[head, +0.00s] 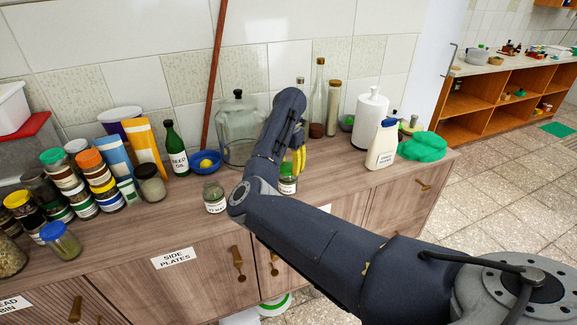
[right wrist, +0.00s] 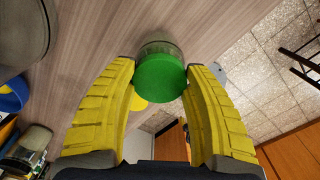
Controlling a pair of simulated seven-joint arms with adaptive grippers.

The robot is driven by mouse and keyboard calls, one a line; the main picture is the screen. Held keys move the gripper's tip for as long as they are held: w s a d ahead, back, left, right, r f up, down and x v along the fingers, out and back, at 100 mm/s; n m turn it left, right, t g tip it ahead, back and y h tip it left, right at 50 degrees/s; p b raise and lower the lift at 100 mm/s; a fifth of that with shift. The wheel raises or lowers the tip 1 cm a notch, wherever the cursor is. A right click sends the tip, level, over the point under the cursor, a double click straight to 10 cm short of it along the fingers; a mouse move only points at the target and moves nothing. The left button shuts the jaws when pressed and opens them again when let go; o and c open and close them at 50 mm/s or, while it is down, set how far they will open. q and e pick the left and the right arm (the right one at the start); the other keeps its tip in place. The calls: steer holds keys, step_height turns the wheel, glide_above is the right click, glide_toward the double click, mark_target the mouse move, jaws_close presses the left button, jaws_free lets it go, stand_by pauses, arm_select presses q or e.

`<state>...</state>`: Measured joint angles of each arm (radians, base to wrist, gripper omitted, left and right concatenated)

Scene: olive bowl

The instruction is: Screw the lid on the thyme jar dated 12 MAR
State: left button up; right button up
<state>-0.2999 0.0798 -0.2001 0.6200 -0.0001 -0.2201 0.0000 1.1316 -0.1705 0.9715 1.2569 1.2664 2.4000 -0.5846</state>
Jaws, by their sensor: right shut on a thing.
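A small glass jar (head: 287,186) with a green top stands near the counter's front edge, partly behind my right arm. Its label is too small to read surely. My right gripper (head: 298,160) comes down from above with yellow fingers. In the right wrist view the round green lid (right wrist: 160,78) sits between the fingertips (right wrist: 162,70), which close on its sides, with the glass jar (right wrist: 160,47) directly beneath it. Whether the threads are engaged is hidden. Another small labelled glass jar (head: 214,196) stands to the left, with no coloured lid visible. My left gripper is not in view.
A blue bowl (head: 205,162) with something yellow, a green bottle (head: 176,150) and a large glass jar (head: 238,130) stand behind. Several spice jars crowd the left. A white container (head: 382,147) and green cloth (head: 422,147) are right. Counter between the small jars is bare.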

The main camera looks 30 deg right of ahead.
mark_target(289, 166)
steer(key=shift+m, duration=0.6)
steer(key=m, duration=0.4)
steer(key=shift+m, duration=0.3)
steer(key=o, duration=1.7)
steer(key=shift+s, duration=0.1)
steer(key=shift+r, duration=3)
